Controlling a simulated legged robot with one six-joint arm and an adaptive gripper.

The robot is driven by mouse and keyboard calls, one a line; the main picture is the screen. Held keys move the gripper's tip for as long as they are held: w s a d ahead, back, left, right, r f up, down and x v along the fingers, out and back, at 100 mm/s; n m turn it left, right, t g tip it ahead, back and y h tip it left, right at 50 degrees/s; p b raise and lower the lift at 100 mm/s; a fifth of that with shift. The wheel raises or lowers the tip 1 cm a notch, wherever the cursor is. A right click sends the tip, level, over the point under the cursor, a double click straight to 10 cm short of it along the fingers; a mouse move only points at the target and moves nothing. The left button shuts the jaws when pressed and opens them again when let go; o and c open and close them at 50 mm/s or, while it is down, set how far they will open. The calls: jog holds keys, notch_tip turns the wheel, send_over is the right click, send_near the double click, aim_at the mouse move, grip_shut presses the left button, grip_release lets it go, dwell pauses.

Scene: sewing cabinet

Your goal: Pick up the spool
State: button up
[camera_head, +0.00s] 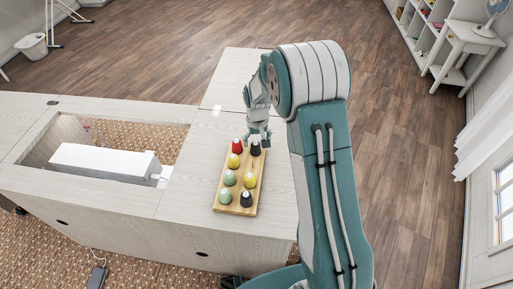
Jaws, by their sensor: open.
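Several spools stand upright on a wooden tray (218,207) on the cabinet top. They include a red spool (237,146), a dark spool (256,149) at the far right, yellow spools (233,161) and (250,180), green spools (229,178) and (225,196), and a dark spool (246,200) at the near right. My gripper (259,137) is open and points down just above the far end of the tray, near the red and far dark spools. Whether it touches the far dark spool is too small to tell.
The pale sewing cabinet (180,220) has a recess at left holding a white machine (105,161). A pedal (97,277) lies on the rug below. A white shelf (425,35) and a small side table (470,40) stand far right. The cabinet top beyond the tray is clear.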

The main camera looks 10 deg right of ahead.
aim_at(255, 144)
jog(key=f, duration=0.2)
jog(key=shift+a+f, duration=0.2)
jog(key=shift+f, duration=0.2)
jog(key=shift+a+f, duration=0.2)
jog(key=shift+f, duration=0.2)
jog(key=shift+c, duration=0.3)
jog(key=shift+d, duration=0.15)
jog(key=c, duration=0.9)
jog(key=shift+r, duration=0.15)
notch_tip(255, 144, up, 10)
jog(key=shift+f, duration=0.1)
